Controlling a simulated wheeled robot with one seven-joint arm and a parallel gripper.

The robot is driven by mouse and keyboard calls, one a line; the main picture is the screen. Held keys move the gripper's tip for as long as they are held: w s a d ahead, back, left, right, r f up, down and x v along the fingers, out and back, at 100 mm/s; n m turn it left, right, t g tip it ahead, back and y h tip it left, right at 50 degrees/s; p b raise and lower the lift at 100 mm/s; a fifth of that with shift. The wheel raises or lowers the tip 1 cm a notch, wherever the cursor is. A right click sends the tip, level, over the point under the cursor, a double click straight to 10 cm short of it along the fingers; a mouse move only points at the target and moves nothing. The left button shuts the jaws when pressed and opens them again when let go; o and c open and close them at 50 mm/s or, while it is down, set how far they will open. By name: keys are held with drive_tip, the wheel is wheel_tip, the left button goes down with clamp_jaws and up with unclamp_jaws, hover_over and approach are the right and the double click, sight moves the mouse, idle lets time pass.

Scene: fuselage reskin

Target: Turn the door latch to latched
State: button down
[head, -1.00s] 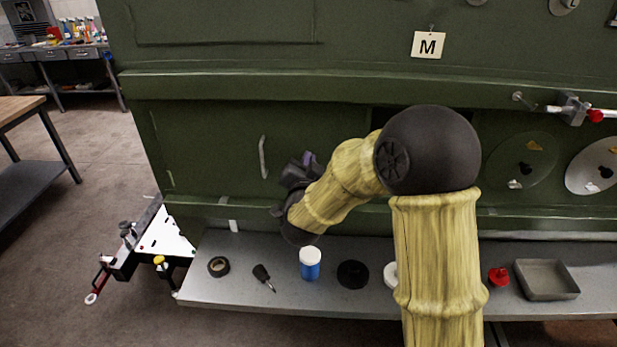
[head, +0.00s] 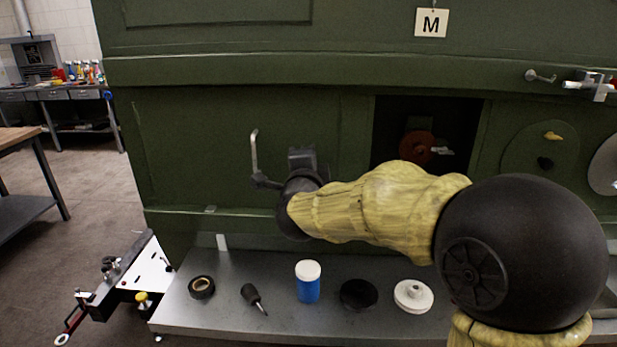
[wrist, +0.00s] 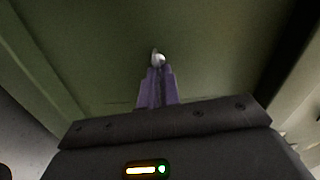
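A thin silver handle (head: 254,152) stands nearly upright on the green door panel (head: 200,140) in the head view; I take it for the latch. My gripper (head: 258,180) is at the handle's lower end. In the wrist view the two purple fingers of my gripper (wrist: 158,76) point at the panel and lie close together. The silver handle (wrist: 158,59) shows at their tips, seen almost end-on. I cannot tell whether the fingers clasp it or only touch it.
A grey shelf (head: 240,318) below holds a tape roll (head: 202,287), a screwdriver (head: 252,297), a blue jar (head: 308,285), a black disc (head: 358,294) and a white disc (head: 413,296). A dark opening (head: 395,125) is right of the panel.

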drive_tip(key=shift+f+m+b, duration=0.15)
drive_tip(key=shift+m+b, duration=0.65)
drive_tip(key=shift+b, duration=0.15)
drive_tip(key=shift+s, duration=0.1)
drive_tip(key=c, duration=1.6)
unclamp_jaws()
drive_tip(key=s, duration=0.5)
drive_tip(key=s+b, duration=0.1)
drive_tip(key=s, duration=0.5)
drive_tip(key=s+b, duration=0.1)
drive_tip(key=s, duration=0.5)
drive_tip(key=shift+a, duration=0.25)
